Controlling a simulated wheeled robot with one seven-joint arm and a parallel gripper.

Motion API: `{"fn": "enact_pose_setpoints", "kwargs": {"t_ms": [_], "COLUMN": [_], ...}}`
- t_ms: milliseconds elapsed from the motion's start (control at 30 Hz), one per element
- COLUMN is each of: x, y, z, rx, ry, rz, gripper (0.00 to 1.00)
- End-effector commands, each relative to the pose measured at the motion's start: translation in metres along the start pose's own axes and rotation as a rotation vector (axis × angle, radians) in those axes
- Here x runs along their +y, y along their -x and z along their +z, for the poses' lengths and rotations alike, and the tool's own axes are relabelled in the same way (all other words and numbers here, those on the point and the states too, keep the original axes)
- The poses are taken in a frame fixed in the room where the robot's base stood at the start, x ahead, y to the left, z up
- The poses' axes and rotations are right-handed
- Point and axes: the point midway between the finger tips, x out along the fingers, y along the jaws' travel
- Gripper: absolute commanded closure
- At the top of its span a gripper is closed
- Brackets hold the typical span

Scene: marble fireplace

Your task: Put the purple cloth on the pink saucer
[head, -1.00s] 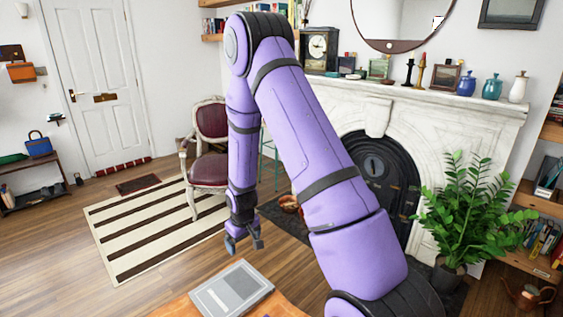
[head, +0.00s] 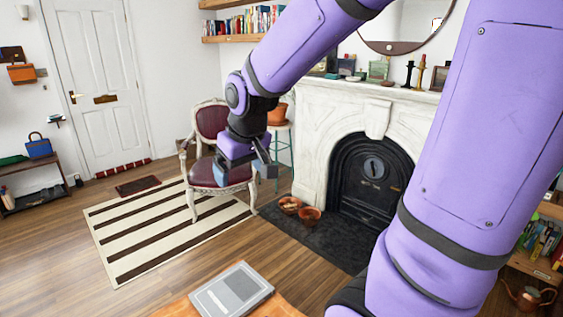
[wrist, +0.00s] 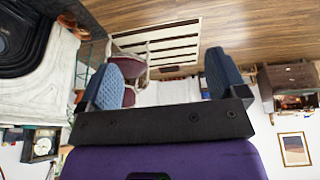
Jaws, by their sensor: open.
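My gripper (head: 245,172) is open and empty, raised in the air in the head view, in front of the armchair and beyond the book. In the wrist view its two blue-grey fingers stand wide apart, with nothing between my gripper's tips (wrist: 163,76). I cannot make out the purple cloth or the pink saucer in either view. My arm covers much of the right side of the head view.
A grey book (head: 232,291) lies on a wooden tabletop (head: 178,309) at the bottom. Beyond are a striped rug (head: 150,236), an armchair (head: 222,172), bowls (head: 309,216) on the dark hearth, and a marble fireplace (head: 311,130). Wooden floor is open at left.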

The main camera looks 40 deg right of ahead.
Motion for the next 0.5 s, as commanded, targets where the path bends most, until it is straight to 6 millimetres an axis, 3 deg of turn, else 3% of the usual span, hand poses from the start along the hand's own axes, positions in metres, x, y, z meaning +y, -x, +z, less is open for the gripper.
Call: {"fn": "enact_pose_setpoints", "kwargs": {"t_ms": [33, 200, 500], "x": [-0.003, -0.011, -0.021], "y": [0.017, 0.059, 0.112], "z": [0.008, 0.04, 0.1], "rx": [0.02, 0.055, 0.108], "ry": [0.001, -0.002, -0.006], "rz": [-0.002, -0.009, -0.025], "gripper": [0.09, 0.09, 0.09]}}
